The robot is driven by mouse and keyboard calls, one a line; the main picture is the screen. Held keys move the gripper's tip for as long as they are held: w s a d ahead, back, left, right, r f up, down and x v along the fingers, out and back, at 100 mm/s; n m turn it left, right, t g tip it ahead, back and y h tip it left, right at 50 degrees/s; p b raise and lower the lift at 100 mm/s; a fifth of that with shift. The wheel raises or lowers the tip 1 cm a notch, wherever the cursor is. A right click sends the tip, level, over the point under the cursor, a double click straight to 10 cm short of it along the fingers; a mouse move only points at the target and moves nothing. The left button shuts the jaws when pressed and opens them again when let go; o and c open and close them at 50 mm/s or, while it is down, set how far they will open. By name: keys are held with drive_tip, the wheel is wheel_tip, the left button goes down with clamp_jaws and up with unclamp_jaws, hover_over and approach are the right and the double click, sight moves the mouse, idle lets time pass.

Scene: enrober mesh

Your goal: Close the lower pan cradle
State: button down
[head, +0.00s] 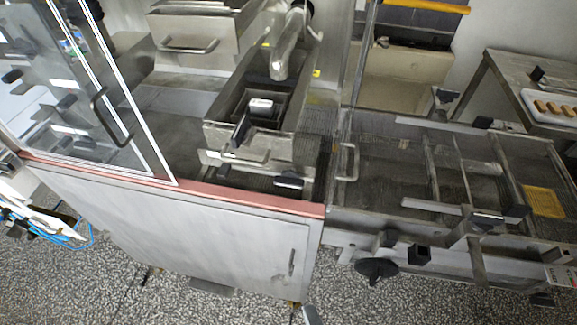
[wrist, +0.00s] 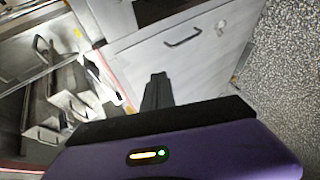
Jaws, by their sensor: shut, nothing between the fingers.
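What looks like the lower pan cradle is the low steel front (head: 232,158) with a bar handle, at the base of the open steel tank (head: 222,120) in the head view; I cannot tell for certain. It juts toward the red front edge. In the wrist view, steel pan parts (wrist: 72,101) of this area show at the left, tilted. My gripper (wrist: 157,78) is shut and empty, its dark fingers in front of the pale cabinet, apart from the pan parts. My gripper cannot be made out in the head view.
The cabinet door (head: 170,228) with a handle stands below the red edge. A glass door (head: 85,80) swings at left. A mesh conveyor (head: 380,180) with rails and a black knob (head: 377,269) lies right. Speckled floor (head: 130,300) is open in front.

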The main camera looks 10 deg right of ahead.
drive_tip(key=w+a+r+n+h, duration=0.1)
drive_tip(key=w+a+r+n, duration=0.2)
drive_tip(key=w+n, duration=0.25)
drive_tip(key=n+t+h+p, duration=0.1)
drive_tip(key=n+t+h, duration=0.3)
drive_tip(key=n+h, duration=0.4)
approach(287, 152)
drive_tip(key=shift+n+y, duration=0.45)
drive_tip(key=shift+y, duration=0.15)
drive_tip(key=p+x, duration=0.2)
drive_tip(key=x, duration=0.4)
drive_tip(key=shift+w+d, duration=0.3)
drive_tip(key=shift+d, duration=0.05)
drive_tip(key=p+x, duration=0.1)
drive_tip(key=x, duration=0.3)
drive_tip(key=shift+w+d+r+p, duration=0.1)
drive_tip(key=shift+w+p, duration=0.15)
drive_tip(key=shift+p, duration=0.15)
drive_tip(key=shift+w+d, duration=0.1)
drive_tip(key=shift+w, duration=0.05)
drive_tip(key=shift+r, duration=0.1)
